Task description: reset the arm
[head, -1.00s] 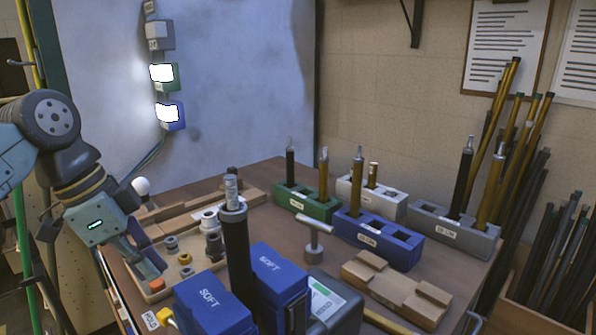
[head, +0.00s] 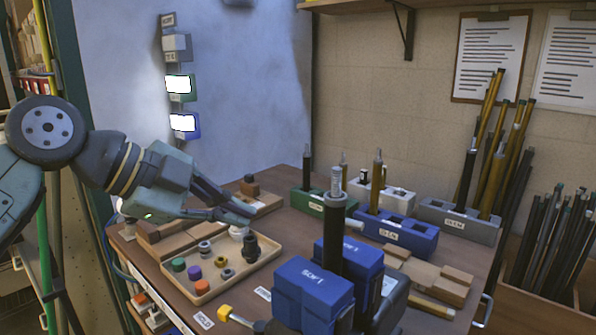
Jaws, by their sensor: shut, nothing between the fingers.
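My gripper (head: 252,217) is at the end of my arm, which reaches in from the left. It points right and slightly down above the wooden tray (head: 200,292) at the left of the workbench. Its fingers are shut with nothing visible held. Small round parts lie in the tray, among them an orange one (head: 201,286), a purple one (head: 194,272) and a black one (head: 250,247). A white round part (head: 238,232) sits just below the fingertips; I cannot tell whether they touch.
A dark upright rod (head: 331,240) stands between blue soft-jaw blocks (head: 314,293) at the front. Behind are a green holder (head: 306,203), a blue holder (head: 395,236) and a grey holder (head: 458,219) with upright rods. Wooden blocks (head: 428,276) lie at the right.

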